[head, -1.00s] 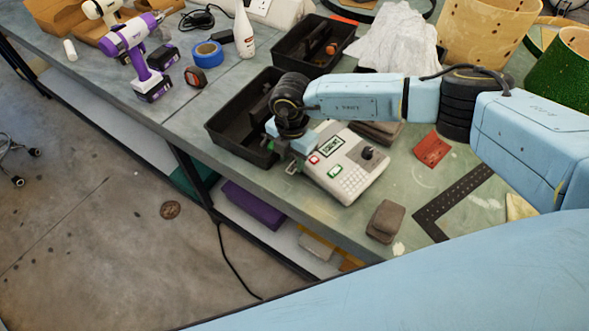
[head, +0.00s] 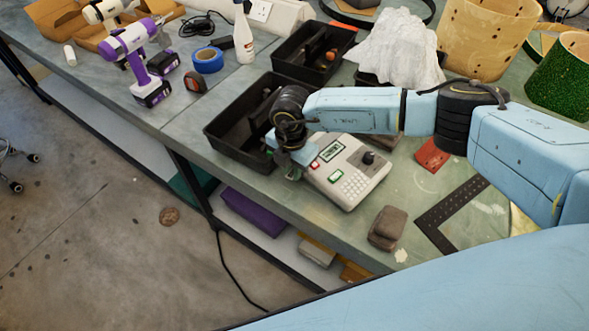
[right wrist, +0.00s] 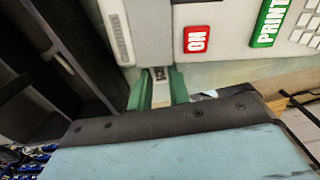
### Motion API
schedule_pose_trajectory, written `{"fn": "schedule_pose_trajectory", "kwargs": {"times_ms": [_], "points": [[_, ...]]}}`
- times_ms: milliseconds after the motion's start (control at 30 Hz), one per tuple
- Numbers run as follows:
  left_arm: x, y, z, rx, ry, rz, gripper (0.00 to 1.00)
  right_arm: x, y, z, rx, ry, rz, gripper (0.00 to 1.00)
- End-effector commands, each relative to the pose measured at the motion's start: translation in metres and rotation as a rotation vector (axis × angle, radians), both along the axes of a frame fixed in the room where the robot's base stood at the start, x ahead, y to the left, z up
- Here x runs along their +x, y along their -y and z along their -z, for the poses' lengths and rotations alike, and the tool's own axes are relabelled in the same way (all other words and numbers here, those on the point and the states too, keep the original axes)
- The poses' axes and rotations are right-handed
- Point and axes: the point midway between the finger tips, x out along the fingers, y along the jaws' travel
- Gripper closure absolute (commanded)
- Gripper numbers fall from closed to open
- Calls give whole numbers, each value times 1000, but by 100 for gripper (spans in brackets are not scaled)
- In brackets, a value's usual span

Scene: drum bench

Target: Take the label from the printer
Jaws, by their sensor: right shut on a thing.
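The label printer (head: 352,178) is a pale grey box with a small screen, a red button, a green button and a keypad. It sits near the front edge of the bench, and its front also shows in the right wrist view (right wrist: 148,38). A small white label with dark print (right wrist: 160,76) sticks out of the printer's front. My right gripper (right wrist: 158,90) has its green fingers on both sides of the label and is shut on it, close against the printer. In the head view the right gripper (head: 293,171) is partly hidden by its own wrist. My left gripper is not seen.
A black divided tray (head: 226,140) stands left of the printer, close to my right wrist. A brown block (head: 387,228), a red square (head: 431,155) and a black metal square (head: 436,237) lie to the right. A purple drill (head: 134,50) stands further left.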

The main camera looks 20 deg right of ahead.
Motion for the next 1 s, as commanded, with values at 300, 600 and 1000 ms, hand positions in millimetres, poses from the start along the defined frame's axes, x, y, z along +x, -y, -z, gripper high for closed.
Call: {"fn": "schedule_pose_trajectory", "kwargs": {"times_ms": [300, 600, 1000], "points": [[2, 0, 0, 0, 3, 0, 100, 0, 0, 0, 0, 0, 0, 89], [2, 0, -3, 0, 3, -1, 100, -3, -4, 0, 1, -1, -1, 89], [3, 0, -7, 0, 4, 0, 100, -8, -11, 0, 0, -1, -1, 89]]}}
